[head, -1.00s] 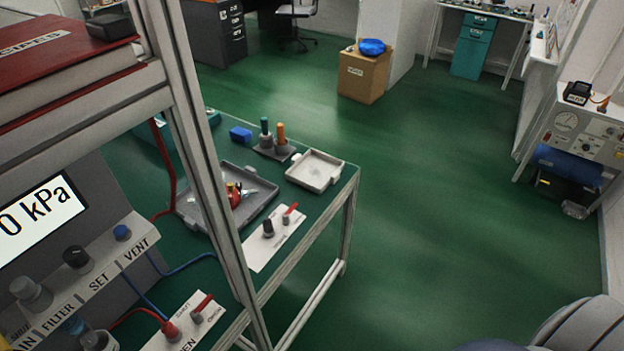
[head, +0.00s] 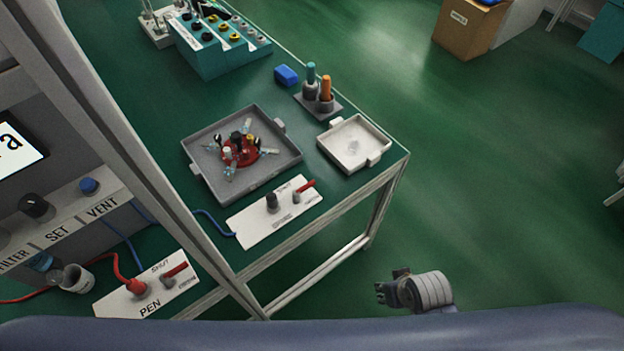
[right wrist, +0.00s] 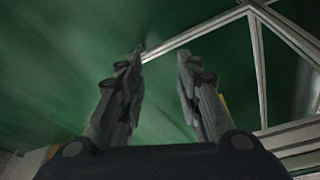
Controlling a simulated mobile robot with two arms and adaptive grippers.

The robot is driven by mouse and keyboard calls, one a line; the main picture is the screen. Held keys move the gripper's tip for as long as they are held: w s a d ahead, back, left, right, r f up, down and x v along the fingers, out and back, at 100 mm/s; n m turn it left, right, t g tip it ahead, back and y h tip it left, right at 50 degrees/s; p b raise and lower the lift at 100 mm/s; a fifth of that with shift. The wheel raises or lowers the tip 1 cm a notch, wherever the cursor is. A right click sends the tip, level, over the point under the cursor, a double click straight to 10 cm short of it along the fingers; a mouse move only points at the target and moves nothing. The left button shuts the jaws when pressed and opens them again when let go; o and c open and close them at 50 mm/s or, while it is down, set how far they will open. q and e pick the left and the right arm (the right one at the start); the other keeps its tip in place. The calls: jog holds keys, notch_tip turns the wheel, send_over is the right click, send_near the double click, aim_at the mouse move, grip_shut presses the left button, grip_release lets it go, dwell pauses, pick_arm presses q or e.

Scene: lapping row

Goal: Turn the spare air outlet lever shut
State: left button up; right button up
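Two white outlet plates with red levers lie at the bench's front edge in the head view. The farther plate (head: 262,224) has a dark knob and a red lever (head: 306,187) slanting up to the right; its lettering is too small to read. The nearer plate (head: 112,303) reads PEN and has a red plug and another red lever (head: 177,270), also slanting up right. I cannot read "spare" on either. My right gripper (head: 381,293) is below and right of the bench, apart from both levers. In the right wrist view its fingers (right wrist: 160,65) are open and empty. My left gripper is out of view.
A grey tray (head: 206,178) with a red fitting, a pale tray (head: 345,163), a pen stand (head: 328,108) and a blue block (head: 286,75) are on the bench.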

notch_tip(320, 180, up, 8)
jog(key=w+a, duration=0.2)
jog(key=w+a+r+m+y, duration=0.2)
jog(key=w+a+r, duration=0.3)
jog(key=a, duration=0.4)
jog(key=w+a+r+m+y, duration=0.2)
jog(key=w+a+r+m, duration=0.15)
jog(key=w+a, duration=0.35)
jog(key=m+g+h, duration=0.1)
jog(key=m+h, duration=0.2)
jog(key=m, duration=0.4)
send_near(311, 183)
jog(key=x, duration=0.8)
grip_shut()
